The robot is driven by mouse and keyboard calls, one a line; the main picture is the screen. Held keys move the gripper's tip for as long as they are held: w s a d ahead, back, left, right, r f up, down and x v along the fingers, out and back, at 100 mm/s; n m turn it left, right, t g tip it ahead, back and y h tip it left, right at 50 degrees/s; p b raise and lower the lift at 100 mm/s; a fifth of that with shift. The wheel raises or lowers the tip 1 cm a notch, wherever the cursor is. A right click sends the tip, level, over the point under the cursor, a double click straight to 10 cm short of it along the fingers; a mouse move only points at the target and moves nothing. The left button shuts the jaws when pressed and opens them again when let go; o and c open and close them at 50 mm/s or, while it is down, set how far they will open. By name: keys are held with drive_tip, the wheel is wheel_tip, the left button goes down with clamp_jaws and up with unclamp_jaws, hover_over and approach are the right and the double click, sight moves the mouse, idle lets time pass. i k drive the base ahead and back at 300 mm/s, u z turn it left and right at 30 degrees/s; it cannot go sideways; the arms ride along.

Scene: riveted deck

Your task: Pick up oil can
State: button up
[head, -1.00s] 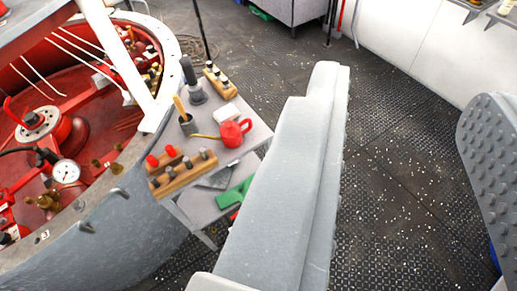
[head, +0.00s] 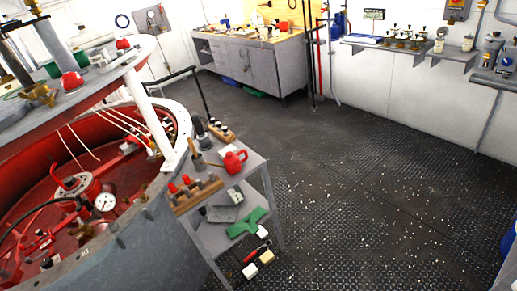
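The red oil can (head: 234,161) stands upright on the top shelf of a small grey trolley (head: 258,172). Its thin spout points left, and a handle shows on its right side. Wooden racks and a brush lie close to it on the left. My gripper is not in view, so I cannot see its state or how far it is from the can.
A large round red-lined vessel (head: 105,185) stands left of the trolley. A wooden rack (head: 195,194) with red-topped tools sits at the trolley's near left. A grey workbench (head: 250,68) stands along the back wall. The dark riveted floor (head: 370,190) is open to the right.

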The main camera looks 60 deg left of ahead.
sight(232, 163)
drive_tip(key=i, duration=0.7)
drive_tip(key=u, duration=0.6)
drive_tip(key=i, duration=1.05)
drive_tip(key=u, duration=1.05)
drive_tip(key=i, duration=0.4)
drive_tip(key=u, duration=0.15)
drive_tip(key=k, duration=0.55)
drive_tip(key=u, duration=0.25)
drive_tip(key=i, duration=0.55)
drive_tip(key=z, duration=0.15)
